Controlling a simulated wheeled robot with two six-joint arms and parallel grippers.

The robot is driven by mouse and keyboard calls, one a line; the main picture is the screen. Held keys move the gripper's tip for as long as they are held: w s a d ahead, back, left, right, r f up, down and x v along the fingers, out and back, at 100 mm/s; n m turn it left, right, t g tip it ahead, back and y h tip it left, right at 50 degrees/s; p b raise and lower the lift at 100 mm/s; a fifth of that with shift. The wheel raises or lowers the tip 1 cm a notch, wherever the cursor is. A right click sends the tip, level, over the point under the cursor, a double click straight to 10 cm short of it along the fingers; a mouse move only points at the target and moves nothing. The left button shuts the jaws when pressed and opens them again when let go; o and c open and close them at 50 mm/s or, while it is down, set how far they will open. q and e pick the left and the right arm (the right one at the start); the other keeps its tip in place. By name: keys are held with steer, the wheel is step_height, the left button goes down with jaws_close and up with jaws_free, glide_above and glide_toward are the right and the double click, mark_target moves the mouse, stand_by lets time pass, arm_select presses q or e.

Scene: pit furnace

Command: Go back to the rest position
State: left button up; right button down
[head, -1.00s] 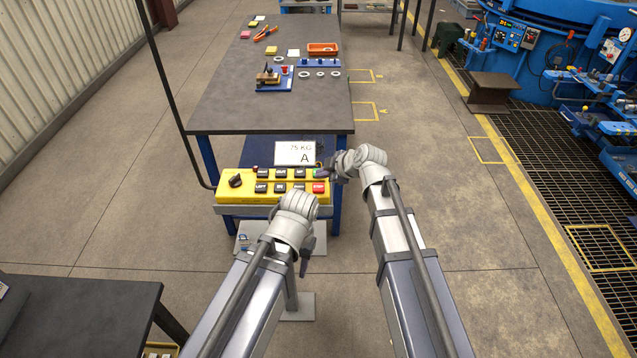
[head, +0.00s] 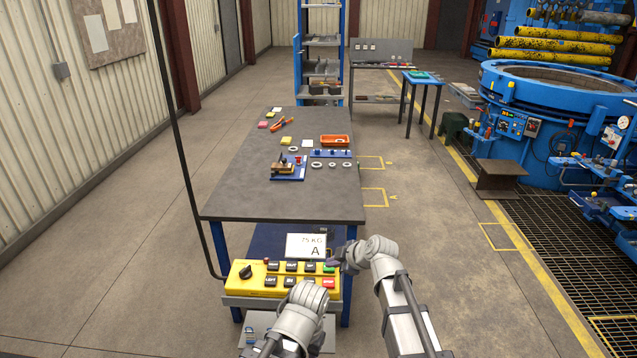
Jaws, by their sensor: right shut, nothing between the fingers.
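My right gripper (head: 336,259) is shut and empty. It is at the right end of the yellow push-button control box (head: 236,286), close to its green button; I cannot tell whether it touches. My left arm ends in a grey wrist (head: 304,308) in front of the box's lower edge. The left fingers are hidden behind the wrist, so their opening does not show.
A white "75 KG A" sign (head: 306,246) stands behind the box. The dark workbench (head: 240,195) holds a blue fixture (head: 288,170), rings and an orange tray (head: 335,140). A blue furnace (head: 530,100) stands right.

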steer(key=s+d+f+m+g+h, duration=0.1)
steer(key=s+m, duration=0.3)
steer(key=s, duration=0.4)
steer(key=s+d+f+m+g+h, duration=0.2)
steer(key=s+f+m+g+h, duration=0.1)
steer(key=s, duration=0.6)
steer(key=s+d+f+m+g+h, duration=0.2)
steer(key=s+m, duration=0.4)
steer(key=s, duration=0.3)
steer(key=shift+f+g+h, duration=0.2)
steer(key=shift+g+h, duration=0.4)
steer(key=shift+h, duration=0.2)
steer(key=shift+d, duration=0.15)
